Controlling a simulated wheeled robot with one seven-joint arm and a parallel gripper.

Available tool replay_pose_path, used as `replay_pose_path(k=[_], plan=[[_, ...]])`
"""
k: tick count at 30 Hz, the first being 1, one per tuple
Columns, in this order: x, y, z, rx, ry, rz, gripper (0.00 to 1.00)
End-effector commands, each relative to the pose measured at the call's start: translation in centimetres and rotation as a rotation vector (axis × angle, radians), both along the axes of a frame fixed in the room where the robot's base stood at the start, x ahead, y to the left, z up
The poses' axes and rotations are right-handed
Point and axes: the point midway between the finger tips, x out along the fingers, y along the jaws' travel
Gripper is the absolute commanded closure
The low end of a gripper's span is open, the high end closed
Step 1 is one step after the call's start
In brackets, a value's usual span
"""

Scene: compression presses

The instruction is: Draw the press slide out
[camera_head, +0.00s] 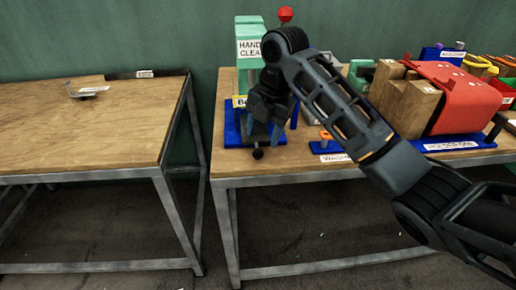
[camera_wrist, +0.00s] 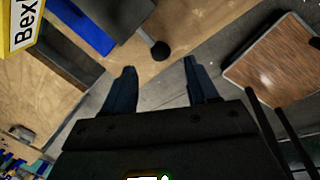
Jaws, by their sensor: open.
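The green press (camera_head: 249,45) stands on a blue base (camera_head: 232,135) at the left end of the right-hand table, with a red ball (camera_head: 286,14) on top. A black ball knob (camera_head: 258,154) sticks out at its front, low down; I take it for the slide's knob. In the wrist view the knob (camera_wrist: 160,50) sits on a short rod from a dark block (camera_wrist: 122,18). My gripper (camera_wrist: 160,66) is open and empty, the knob just beyond and between its fingertips. In the head view my gripper (camera_head: 263,138) hides much of the press front.
Right of the press stand wooden blocks (camera_head: 412,105), a red draped piece (camera_head: 455,95) and coloured bins (camera_head: 500,90). A small orange-topped item (camera_head: 326,136) is near the front edge. The left table (camera_head: 80,130) is mostly bare, with a gap between the tables.

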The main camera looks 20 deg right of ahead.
Motion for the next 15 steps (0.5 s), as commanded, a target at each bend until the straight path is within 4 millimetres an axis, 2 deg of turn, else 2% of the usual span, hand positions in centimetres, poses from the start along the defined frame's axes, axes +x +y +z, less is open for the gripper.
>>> replay_pose_path(k=[9, 15], plan=[[0.6, 0.6, -4.7, 0.000, 0.002, -0.002, 0.42], [0.9, 0.8, -6.0, 0.002, 0.000, -0.002, 0.42]])
